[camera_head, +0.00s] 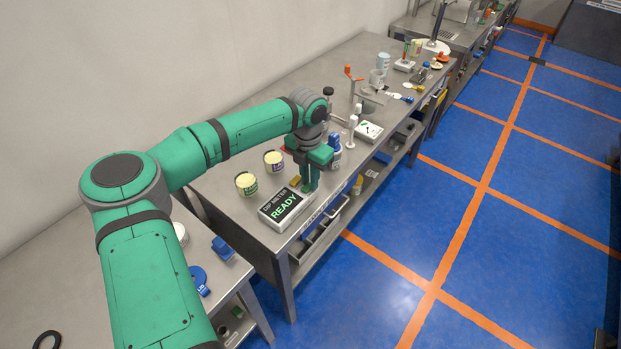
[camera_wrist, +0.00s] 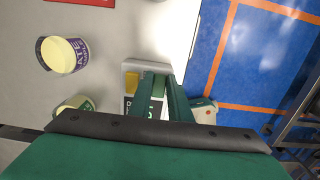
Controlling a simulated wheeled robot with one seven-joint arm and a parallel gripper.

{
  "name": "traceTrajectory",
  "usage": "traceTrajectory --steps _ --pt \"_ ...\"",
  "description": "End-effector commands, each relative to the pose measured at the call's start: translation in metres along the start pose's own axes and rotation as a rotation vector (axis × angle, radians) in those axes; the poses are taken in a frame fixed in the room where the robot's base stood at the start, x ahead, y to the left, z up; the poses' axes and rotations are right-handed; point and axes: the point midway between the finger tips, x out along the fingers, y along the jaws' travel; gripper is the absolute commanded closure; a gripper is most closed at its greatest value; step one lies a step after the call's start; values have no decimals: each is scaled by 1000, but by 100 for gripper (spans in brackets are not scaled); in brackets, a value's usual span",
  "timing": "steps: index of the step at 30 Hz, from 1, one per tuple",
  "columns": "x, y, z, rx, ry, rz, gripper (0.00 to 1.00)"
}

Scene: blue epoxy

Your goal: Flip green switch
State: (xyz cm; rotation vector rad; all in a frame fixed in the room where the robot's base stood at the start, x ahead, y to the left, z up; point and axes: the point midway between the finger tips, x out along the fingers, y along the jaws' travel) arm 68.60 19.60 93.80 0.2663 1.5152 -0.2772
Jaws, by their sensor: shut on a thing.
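The dip meter (camera_head: 285,207), a pale box with a dark screen reading "READY" in green, sits at the near front corner of the steel bench. My gripper (camera_head: 309,187) reaches down at the box's right end. In the wrist view, my gripper's green fingers (camera_wrist: 164,82) are close together over the grey end of the meter (camera_wrist: 148,66), beside a yellow block (camera_wrist: 131,82). They are shut on the green switch, which they mostly hide; its position cannot be told.
Two open cans with yellow tops, one green-labelled (camera_head: 246,184) and one purple-labelled (camera_head: 273,161), stand behind the meter. A blue-and-white bottle (camera_head: 335,145) stands close right of my gripper. The blue floor (camera_head: 400,235) beside the bench is clear.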

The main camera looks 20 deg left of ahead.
Motion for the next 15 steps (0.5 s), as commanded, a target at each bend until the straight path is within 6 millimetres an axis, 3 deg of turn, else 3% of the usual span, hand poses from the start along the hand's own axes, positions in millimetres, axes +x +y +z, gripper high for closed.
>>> traceTrajectory --steps 15 --pt "-4 2 -9 -2 -292 2 100"
